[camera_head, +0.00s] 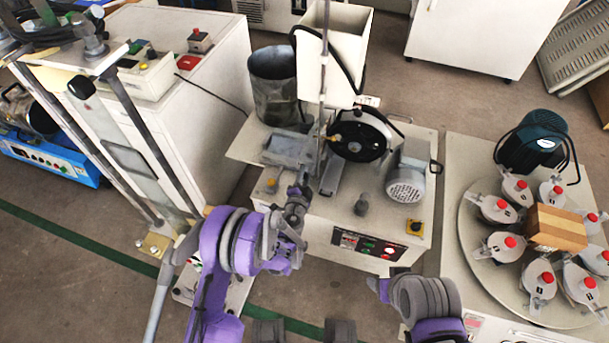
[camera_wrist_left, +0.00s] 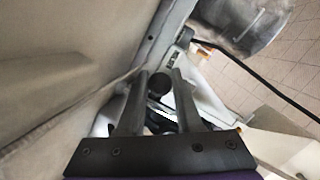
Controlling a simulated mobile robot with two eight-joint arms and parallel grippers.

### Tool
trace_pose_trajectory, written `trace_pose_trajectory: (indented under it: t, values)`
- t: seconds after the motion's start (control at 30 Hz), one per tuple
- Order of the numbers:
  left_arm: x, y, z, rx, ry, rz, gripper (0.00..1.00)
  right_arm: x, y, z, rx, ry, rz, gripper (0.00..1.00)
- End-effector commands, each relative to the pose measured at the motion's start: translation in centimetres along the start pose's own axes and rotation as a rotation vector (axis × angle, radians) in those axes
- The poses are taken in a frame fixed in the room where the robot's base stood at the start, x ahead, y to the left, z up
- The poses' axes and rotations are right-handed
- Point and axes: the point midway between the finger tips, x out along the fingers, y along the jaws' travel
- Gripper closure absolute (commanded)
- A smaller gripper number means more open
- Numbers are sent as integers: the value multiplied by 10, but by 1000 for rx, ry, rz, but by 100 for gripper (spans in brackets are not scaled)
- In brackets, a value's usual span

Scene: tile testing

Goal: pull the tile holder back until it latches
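The tile holder (camera_head: 290,148) looks like the grey metal block on the cream abrasion machine, left of its black wheel; its exact outline is hard to make out. My left gripper (camera_head: 300,190) is at the near side of this block and partly covers it. In the left wrist view my two dark fingers (camera_wrist_left: 160,88) stand partway apart, with a dark round knob (camera_wrist_left: 160,83) between their tips; they appear closed on it. The knob seems to belong to the holder, but the joint is hidden. My right arm shows at the lower right, its gripper (camera_head: 379,289) unclear and touching nothing visible.
The black wheel (camera_head: 360,136), a grey motor (camera_head: 407,180) and a control panel (camera_head: 366,245) are right of my left gripper. A metal bucket (camera_head: 274,85) and tall cream hopper (camera_head: 330,55) stand behind. A round turntable (camera_head: 472,240) with several red-capped jars is at right.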

Motion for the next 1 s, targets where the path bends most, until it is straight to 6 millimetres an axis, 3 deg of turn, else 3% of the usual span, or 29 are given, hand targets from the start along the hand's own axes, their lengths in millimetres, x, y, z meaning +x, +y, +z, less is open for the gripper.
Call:
trace_pose_trajectory:
  t: [0.1,1.0]
  values:
    - [0,0,0,0,0,0,100,0,0,0,0,0,0,39]
    - [0,0,0,0,0,0,100,0,0,0,0,0,0,39]
